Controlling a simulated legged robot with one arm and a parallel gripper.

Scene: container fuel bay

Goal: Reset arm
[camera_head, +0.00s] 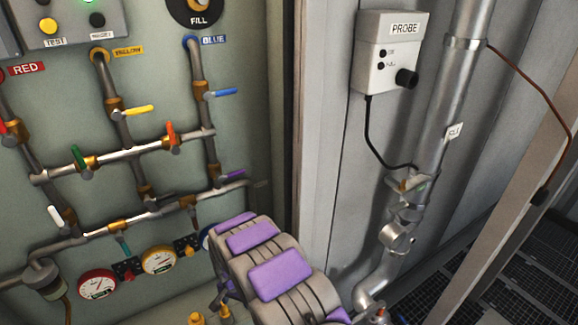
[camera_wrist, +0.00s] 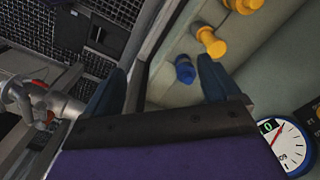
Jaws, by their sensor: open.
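My arm, grey with purple pads, reaches up from the bottom middle of the head view, in front of the pipe panel's lower right corner. My gripper (camera_wrist: 163,82) shows in the wrist view, with two dark blue fingers spread wide apart. No object is between the fingers in their grip; the gap shows a blue knob (camera_wrist: 185,68) and a panel edge beyond.
A pipe panel (camera_head: 235,130) with coloured valve handles and round gauges (camera_head: 98,284) stands left. A PROBE box (camera_head: 388,52) and thick pipe (camera_head: 455,90) are on the right wall. Yellow knobs (camera_wrist: 212,42) and a gauge (camera_wrist: 288,143) lie near my gripper.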

